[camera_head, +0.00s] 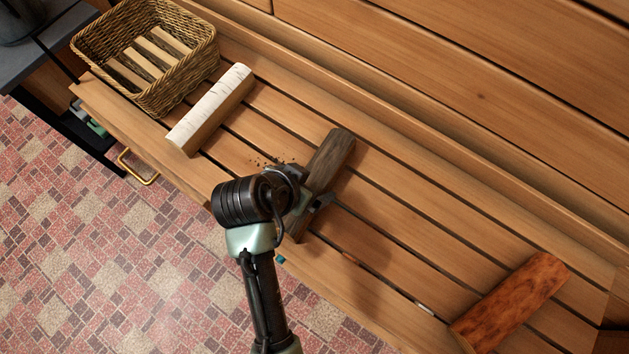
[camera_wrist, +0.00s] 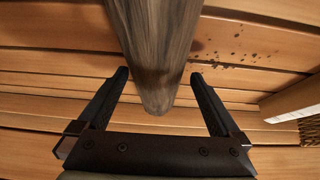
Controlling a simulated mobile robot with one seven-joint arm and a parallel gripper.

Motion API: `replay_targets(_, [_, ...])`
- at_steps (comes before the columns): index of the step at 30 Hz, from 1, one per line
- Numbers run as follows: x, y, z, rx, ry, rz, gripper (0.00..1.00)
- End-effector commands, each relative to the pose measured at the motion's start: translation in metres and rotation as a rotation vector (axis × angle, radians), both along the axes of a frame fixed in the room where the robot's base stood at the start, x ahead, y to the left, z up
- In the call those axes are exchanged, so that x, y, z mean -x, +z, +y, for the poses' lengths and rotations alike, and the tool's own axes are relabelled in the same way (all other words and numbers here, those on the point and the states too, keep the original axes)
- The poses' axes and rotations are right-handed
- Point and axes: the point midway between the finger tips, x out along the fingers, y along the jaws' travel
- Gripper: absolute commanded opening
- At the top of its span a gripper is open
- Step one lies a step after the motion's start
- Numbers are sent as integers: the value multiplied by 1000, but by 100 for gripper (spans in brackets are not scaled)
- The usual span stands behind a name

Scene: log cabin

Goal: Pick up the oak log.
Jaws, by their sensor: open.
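The grey-brown, rough-barked log (camera_head: 332,157), which looks like the oak log, lies on the slatted wooden bench in the middle. It also shows in the wrist view (camera_wrist: 157,45), running from the top edge toward my gripper's base. My gripper (camera_head: 313,188) is over the log's near half and hides part of it. In the wrist view my gripper (camera_wrist: 160,78) is open, with one finger on each side of the log. Gaps show beside both fingertips. I cannot tell how deep the fingers reach beside the log.
A white birch log (camera_head: 211,107) lies to the left, and a reddish log (camera_head: 511,302) lies at the far right. A wicker basket (camera_head: 198,62) stands at the bench's left end. Dark crumbs lie beside the middle log. The slats (camera_head: 420,235) between the middle and reddish logs are mostly clear.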

Motion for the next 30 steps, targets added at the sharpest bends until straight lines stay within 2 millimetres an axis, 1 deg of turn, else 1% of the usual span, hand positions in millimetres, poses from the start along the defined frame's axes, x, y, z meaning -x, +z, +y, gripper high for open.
replay_targets(1, [-3,-10,-3,1,-1,0,100])
replay_targets(3, [-6,-14,-5,1,-1,0,100])
replay_targets(6, [-8,-17,-6,0,1,0,100])
replay_targets(12, [-8,-16,-6,0,1,0,100])
replay_targets(14, [-8,-16,-6,0,1,0,89])
replay_targets(15, [-8,-16,-6,0,1,0,82])
replay_targets(26, [-8,-16,-6,-1,1,0,17])
replay_targets(27, [-8,-16,-6,-1,1,0,10])
replay_targets(29, [-8,-16,-6,-1,1,0,0])
replay_targets(30, [-8,-16,-6,-1,1,0,0])
